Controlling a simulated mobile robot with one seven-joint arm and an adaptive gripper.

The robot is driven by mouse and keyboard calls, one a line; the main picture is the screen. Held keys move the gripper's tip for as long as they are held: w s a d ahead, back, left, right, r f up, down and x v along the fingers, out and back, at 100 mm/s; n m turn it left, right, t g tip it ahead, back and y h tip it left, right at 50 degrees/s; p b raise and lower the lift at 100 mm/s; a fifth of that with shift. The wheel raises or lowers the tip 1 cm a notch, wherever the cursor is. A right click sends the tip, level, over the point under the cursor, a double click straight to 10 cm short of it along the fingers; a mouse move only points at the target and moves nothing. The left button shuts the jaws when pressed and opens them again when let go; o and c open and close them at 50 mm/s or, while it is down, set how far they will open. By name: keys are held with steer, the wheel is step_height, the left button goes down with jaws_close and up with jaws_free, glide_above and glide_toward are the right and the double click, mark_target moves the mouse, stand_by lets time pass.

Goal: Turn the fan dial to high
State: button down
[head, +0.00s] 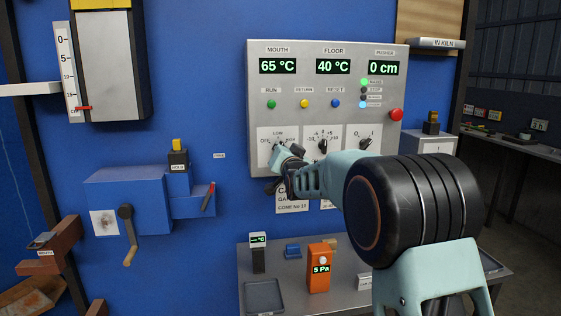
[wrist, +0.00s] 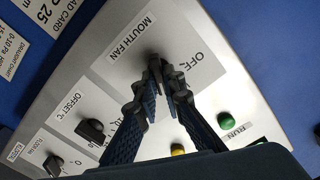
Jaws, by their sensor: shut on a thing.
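The fan dial is a small dark knob on the white plate marked MOUTH FAN (wrist: 131,37), with the word OFF beside it in the wrist view. In the head view its plate (head: 263,131) is at the lower left of the grey control panel (head: 390,150), with LOW printed above the dial. My gripper (wrist: 157,68) is shut on the fan dial (wrist: 153,60), its two fingertips close together around it. My gripper (head: 281,149) also covers most of the dial in the head view, so its pointer setting cannot be told.
Two similar dials, the offset dial (head: 323,146) and another dial (head: 365,143), are on the same panel. Green (head: 271,104), yellow (head: 304,103) and blue (head: 336,103) buttons are above. A red button (head: 396,114) is at right. A shelf (head: 350,286) with small devices is below.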

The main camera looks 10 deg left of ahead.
steer(key=shift+d+m+b, duration=0.1)
steer(key=shift+m+b, duration=2.8)
steer(key=shift+m, duration=0.3)
steer(key=c, duration=2)
jaws_free()
steer(key=shift+w, duration=0.1)
steer(key=shift+c, duration=0.2)
steer(key=v, duration=1.2)
